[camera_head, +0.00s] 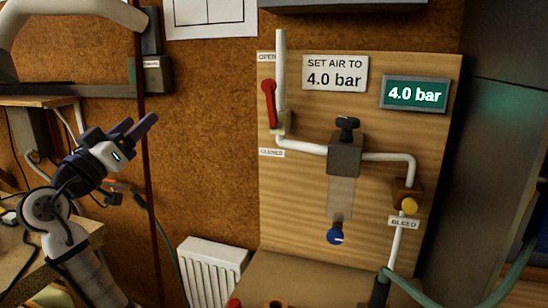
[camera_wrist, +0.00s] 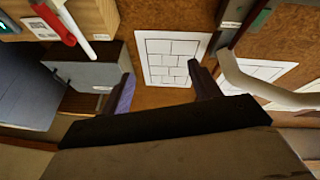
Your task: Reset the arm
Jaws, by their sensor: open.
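My arm stands at the left of the head view, with my gripper (camera_head: 141,126) raised and apart from the wooden panel (camera_head: 300,210). The jaws are open and empty; both fingers also show in the wrist view (camera_wrist: 165,92). On the panel, the red valve lever (camera_head: 269,103) stands upright along the white pipe, near the OPEN label. The green display (camera_head: 415,93) reads 4.0 bar, matching the sign (camera_head: 335,73) that says SET AIR TO 4.0 bar. A black knob (camera_head: 347,124) tops the grey regulator, with a clear bowl below it.
A dark red upright post (camera_head: 149,190) stands close beside my gripper. A white radiator (camera_head: 213,268) is low at centre. A grey cabinet (camera_head: 490,130) stands right.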

